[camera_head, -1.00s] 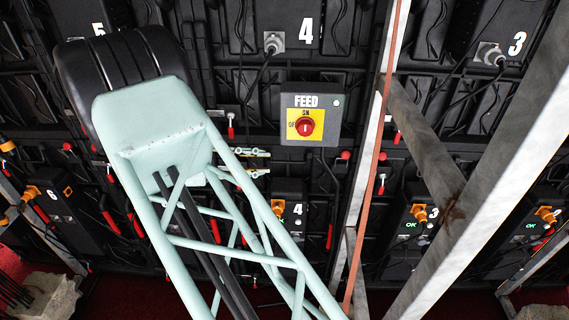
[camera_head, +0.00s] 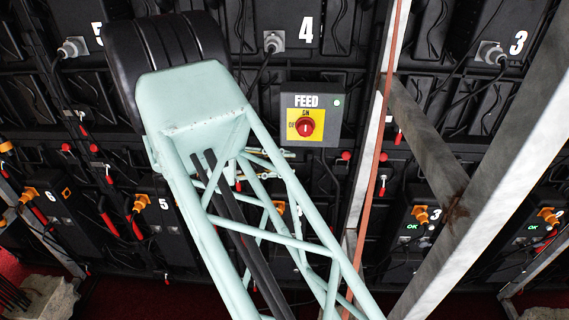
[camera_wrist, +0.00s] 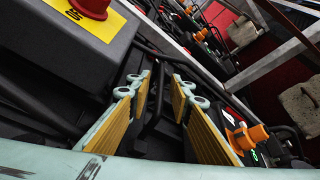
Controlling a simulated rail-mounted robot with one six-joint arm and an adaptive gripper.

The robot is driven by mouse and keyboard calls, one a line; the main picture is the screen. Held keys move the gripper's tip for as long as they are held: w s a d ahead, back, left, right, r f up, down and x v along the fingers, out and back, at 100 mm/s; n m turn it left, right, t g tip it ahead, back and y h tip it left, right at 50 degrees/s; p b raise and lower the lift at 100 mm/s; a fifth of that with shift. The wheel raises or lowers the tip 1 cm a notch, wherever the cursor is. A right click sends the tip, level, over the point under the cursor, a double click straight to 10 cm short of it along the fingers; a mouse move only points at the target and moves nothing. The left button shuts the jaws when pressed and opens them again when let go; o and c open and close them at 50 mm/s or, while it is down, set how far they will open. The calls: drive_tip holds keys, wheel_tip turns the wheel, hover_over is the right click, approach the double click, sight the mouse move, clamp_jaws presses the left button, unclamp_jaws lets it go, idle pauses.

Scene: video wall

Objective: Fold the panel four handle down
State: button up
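My gripper (camera_wrist: 163,82) shows in the wrist view with its two yellow-padded fingers apart. A thin dark bar (camera_wrist: 157,103) runs between the fingers; I cannot tell whether it is the panel four handle or a cable, and no contact shows. Beside the right finger is an orange connector (camera_wrist: 250,136) on a dark unit with a small green light. The upper panel bears a white 4 (camera_head: 308,30). The handle's red grip is not clearly visible.
The FEED box (camera_head: 310,115) with a red knob sits above the panel four unit; it fills the upper left of the wrist view (camera_wrist: 105,55). A grey metal post (camera_head: 372,140) and diagonal beam (camera_head: 490,175) stand to the right. Cables hang across the wall.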

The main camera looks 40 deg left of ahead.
clamp_jaws()
drive_tip(key=shift+f+b, duration=0.2)
drive_tip(key=shift+b, duration=0.2)
drive_tip(key=shift+w+a+f+m+t+h+b, duration=0.2)
drive_tip(key=shift+f+m+t+b, duration=0.55)
drive_tip(key=shift+m, duration=0.8)
drive_tip(key=shift+w+f+m+t+h+b, duration=0.1)
drive_tip(key=shift+f+m+t+h+b, duration=0.3)
drive_tip(key=shift+f+m+b, duration=0.85)
drive_tip(key=shift+w+a+f+m+t+h+b, duration=0.15)
drive_tip(key=shift+f+m+t+b, duration=0.55)
drive_tip(key=shift+m, duration=1.1)
drive_tip(key=shift+r, duration=0.2)
